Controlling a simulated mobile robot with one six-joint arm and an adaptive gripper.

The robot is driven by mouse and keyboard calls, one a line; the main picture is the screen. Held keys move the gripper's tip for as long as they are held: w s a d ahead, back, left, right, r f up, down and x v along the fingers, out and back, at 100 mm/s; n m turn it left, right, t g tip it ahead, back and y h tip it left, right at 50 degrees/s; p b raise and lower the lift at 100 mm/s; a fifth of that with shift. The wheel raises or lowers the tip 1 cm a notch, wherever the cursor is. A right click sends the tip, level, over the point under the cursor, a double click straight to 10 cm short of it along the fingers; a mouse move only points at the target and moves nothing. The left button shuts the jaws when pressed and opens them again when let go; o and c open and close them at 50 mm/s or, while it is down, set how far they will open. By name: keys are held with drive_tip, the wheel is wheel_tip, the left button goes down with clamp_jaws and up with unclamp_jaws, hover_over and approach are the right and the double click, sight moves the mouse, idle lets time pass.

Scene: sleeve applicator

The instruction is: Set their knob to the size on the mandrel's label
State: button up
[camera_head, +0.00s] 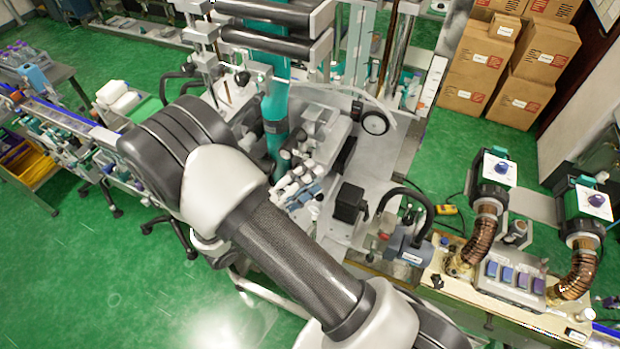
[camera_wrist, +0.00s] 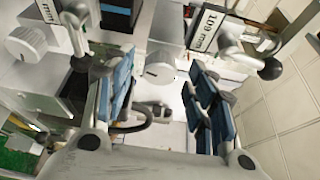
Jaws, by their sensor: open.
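In the wrist view my gripper (camera_wrist: 160,72) is open, with blue pads on both fingers. A round pale knob (camera_wrist: 158,68) with a mark across its face shows in the gap between the fingers. I cannot tell whether they touch it. A second pale knob (camera_wrist: 25,43) is at the far left, outside the fingers. A white label (camera_wrist: 207,28) at the upper right reads what looks like "109 mm". Another label (camera_wrist: 47,12) at the upper left ends in "mm"; its number is cut off. I cannot tell which label is the mandrel's. The knob's setting is not readable.
In the head view a machine with a tall teal tube (camera_head: 273,125) and a round dark-rimmed dial (camera_head: 376,122) stands behind my arm. A bench (camera_head: 440,290) with bronze hoses is at the right. Cardboard boxes (camera_head: 535,52) are at the back right. Green floor is open at the lower left.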

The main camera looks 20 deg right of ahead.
drive_tip(key=v, duration=1.1)
drive_tip(key=shift+a, duration=0.25)
drive_tip(key=shift+c, duration=0.2)
